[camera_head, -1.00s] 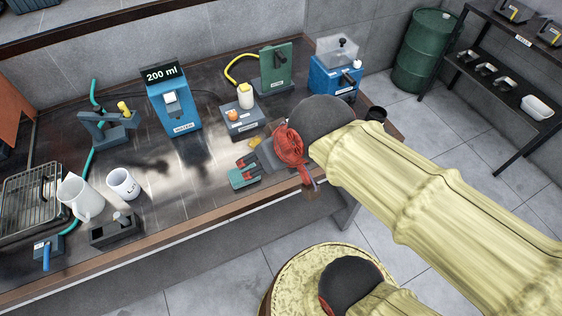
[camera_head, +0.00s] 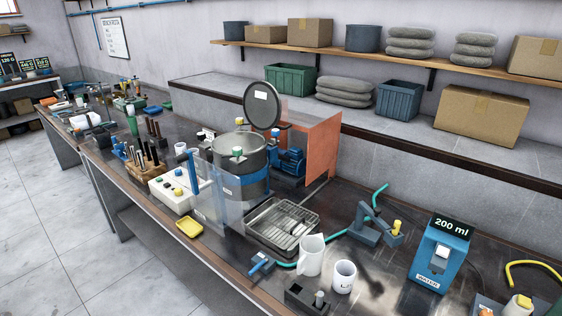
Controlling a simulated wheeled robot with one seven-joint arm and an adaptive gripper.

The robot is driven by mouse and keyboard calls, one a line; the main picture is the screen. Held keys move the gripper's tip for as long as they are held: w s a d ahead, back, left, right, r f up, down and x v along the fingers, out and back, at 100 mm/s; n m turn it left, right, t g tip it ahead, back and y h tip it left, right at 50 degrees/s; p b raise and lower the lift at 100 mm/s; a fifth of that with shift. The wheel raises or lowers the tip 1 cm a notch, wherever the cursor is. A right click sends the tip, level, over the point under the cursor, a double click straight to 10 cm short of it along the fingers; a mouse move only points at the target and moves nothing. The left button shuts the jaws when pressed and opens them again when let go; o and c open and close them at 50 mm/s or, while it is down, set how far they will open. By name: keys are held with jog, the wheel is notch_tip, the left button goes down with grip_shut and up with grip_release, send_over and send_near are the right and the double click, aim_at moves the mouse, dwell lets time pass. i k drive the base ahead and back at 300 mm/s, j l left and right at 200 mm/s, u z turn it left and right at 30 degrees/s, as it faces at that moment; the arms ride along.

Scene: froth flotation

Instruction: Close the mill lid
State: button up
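The mill (camera_head: 255,182) is a steel drum with a blue band, standing on the bench in the middle of the head view. Its round dark grey lid (camera_head: 262,104) with a white label stands raised, near upright, behind the drum's mouth, so the mill looks open. A blue motor (camera_head: 288,162) sits right of the drum. A clear panel (camera_head: 218,190) stands in front of the mill and partly covers it. My gripper is not in the view now.
An orange panel (camera_head: 316,150) stands right of the mill. A wire-racked tray (camera_head: 282,226), a white jug (camera_head: 311,254) and a mug (camera_head: 344,276) stand in front and right. A white control box (camera_head: 172,193) and yellow dish (camera_head: 189,227) are at left. Floor is clear at left.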

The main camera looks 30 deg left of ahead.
aim_at(262, 104)
jog(key=u, duration=1.7)
